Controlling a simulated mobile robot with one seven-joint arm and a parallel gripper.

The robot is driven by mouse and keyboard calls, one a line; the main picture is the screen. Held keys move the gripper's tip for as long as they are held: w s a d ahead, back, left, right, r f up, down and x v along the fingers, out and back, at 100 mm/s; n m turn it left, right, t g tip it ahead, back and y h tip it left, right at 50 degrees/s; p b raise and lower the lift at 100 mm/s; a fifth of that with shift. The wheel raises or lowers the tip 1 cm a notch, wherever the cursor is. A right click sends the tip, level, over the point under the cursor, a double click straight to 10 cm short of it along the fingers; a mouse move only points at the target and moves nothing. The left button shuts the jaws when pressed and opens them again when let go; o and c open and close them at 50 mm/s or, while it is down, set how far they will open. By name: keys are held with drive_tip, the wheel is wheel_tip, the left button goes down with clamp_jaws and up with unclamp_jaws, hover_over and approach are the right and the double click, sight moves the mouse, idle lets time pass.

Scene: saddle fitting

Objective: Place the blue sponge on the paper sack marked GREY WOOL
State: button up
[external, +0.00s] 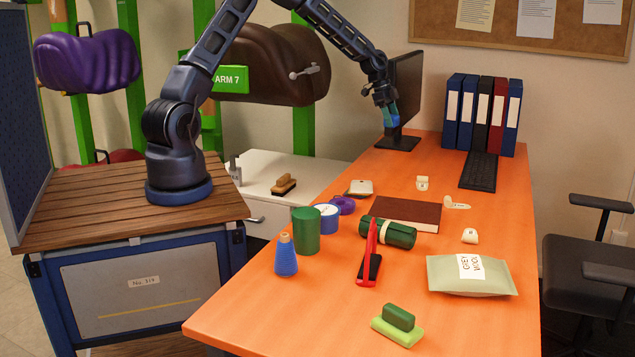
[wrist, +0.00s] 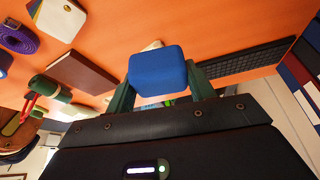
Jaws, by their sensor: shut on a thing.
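My gripper (external: 386,104) is shut on the blue sponge (external: 391,115), held in the air above the far end of the orange table, in front of the monitor. In the wrist view the blue sponge (wrist: 158,71) sits between the two fingers. The paper sack marked GREY WOOL (external: 472,275) lies flat on the right side of the table, grey-green with a white label. My gripper is well behind the sack and to its left, not touching it.
A brown book (external: 405,212), a dark green roll (external: 398,235), a red-handled tool (external: 369,255) and small pale pieces lie mid-table. A green cup (external: 306,230) stands left. A green block (external: 398,318) sits near the front. A keyboard (external: 479,171) and binders (external: 483,110) are at the back.

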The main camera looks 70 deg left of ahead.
drive_tip(key=shift+r, duration=0.6)
drive_tip(key=shift+d, duration=0.25)
drive_tip(key=w+d+r+m+g, duration=0.1)
drive_tip(key=d+m, duration=0.1)
drive_tip(key=d, duration=0.7)
drive_tip(key=w+d+r+m, duration=0.1)
drive_tip(key=d, duration=0.8)
wheel_tip(320, 180, up, 4)
drive_tip(key=m+g, duration=0.3)
drive_tip(key=m, duration=0.6)
hover_over(474, 267)
drive_tip(key=a, duration=0.1)
drive_tip(key=shift+g+h, duration=0.3)
drive_tip(key=f, duration=1.9)
drive_tip(key=shift+w+a+f, duration=0.15)
drive_tip(key=shift+w+f, duration=0.1)
drive_tip(key=shift+f, duration=0.15)
